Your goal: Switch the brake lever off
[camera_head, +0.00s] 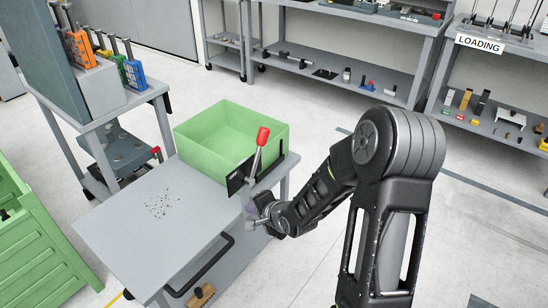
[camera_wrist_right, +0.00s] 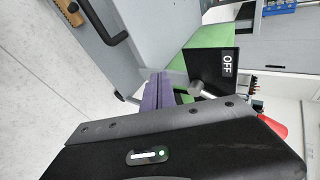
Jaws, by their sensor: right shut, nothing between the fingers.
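The brake lever (camera_head: 262,138) has a red knob on a metal shaft. It stands up from a black plate (camera_head: 237,178) at the right edge of the grey cart, leaning slightly right at the top. In the right wrist view the black plate bears the word OFF (camera_wrist_right: 228,63), and the red knob (camera_wrist_right: 273,126) is partly hidden behind my gripper body. My right gripper (camera_head: 252,210) is shut and empty, low beside the plate and below the knob. Its purple fingers (camera_wrist_right: 158,92) point toward the plate's metal pivot (camera_wrist_right: 200,90); contact cannot be told. My left gripper is out of view.
A green bin (camera_head: 205,152) stands on the cart (camera_head: 125,235), behind the lever. The cart's front top is bare except for dark specks. A black handle (camera_head: 200,268) projects from the cart's side. A green crate stands at left; shelves line the back.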

